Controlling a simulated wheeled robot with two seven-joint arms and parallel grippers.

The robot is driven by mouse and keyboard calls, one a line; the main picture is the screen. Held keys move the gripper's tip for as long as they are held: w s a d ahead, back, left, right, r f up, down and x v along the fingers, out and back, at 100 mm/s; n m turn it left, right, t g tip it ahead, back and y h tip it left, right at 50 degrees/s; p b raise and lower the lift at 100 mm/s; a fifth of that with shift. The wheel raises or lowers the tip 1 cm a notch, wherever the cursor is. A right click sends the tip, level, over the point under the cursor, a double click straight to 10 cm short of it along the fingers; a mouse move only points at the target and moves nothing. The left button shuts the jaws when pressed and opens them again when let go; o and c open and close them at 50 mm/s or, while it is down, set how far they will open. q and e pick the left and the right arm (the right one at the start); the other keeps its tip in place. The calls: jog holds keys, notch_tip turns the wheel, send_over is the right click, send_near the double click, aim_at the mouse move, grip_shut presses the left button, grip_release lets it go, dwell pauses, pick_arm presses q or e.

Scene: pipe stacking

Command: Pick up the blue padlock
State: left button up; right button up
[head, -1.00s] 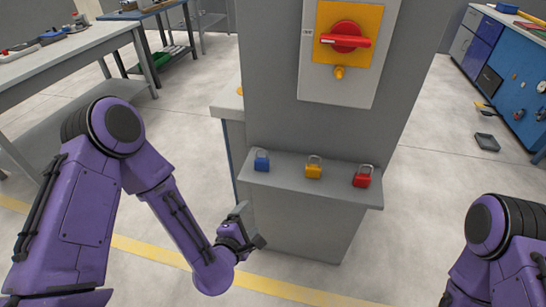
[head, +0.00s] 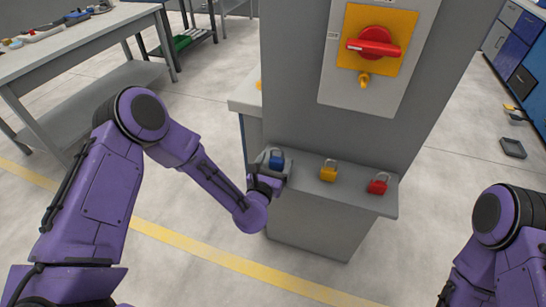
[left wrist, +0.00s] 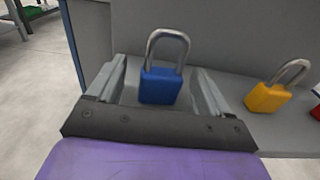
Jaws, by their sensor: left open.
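The blue padlock (head: 276,161) stands upright on the grey ledge (head: 350,188), at its left end, with its metal shackle up. My left gripper (head: 272,168) is open at the ledge. In the left wrist view the blue padlock (left wrist: 160,86) sits between the two open fingers of my left gripper (left wrist: 166,92), with visible space on each side. I see no contact. My right gripper is out of view; only part of my right arm shows at the lower right of the head view.
A yellow padlock (head: 328,173) and a red padlock (head: 378,186) stand further right on the ledge. Behind them rises a grey cabinet with a red rotary switch (head: 374,42) on a yellow plate. A workbench (head: 90,40) is at upper left. The floor in front is clear.

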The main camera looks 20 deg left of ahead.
pick_arm(q)
jog(key=shift+w+d+f, duration=0.15)
jog(key=shift+w+f, duration=0.05)
jog(key=shift+w, duration=0.55)
jog(key=c, duration=1.1)
jog(key=shift+r, duration=0.2)
jog(key=shift+r, duration=0.35)
jog(key=r, duration=0.2)
jog(key=shift+s+r, duration=0.25)
jog(key=shift+r, duration=0.15)
jog(key=s+d+r+p, duration=0.2)
jog(key=s+r+p, duration=0.1)
jog(key=s+r, duration=0.6)
jog(key=s, duration=0.4)
jog(key=shift+s+d+r+p, duration=0.15)
jog(key=shift+s+d+p, duration=0.05)
jog(key=shift+d+p, duration=0.15)
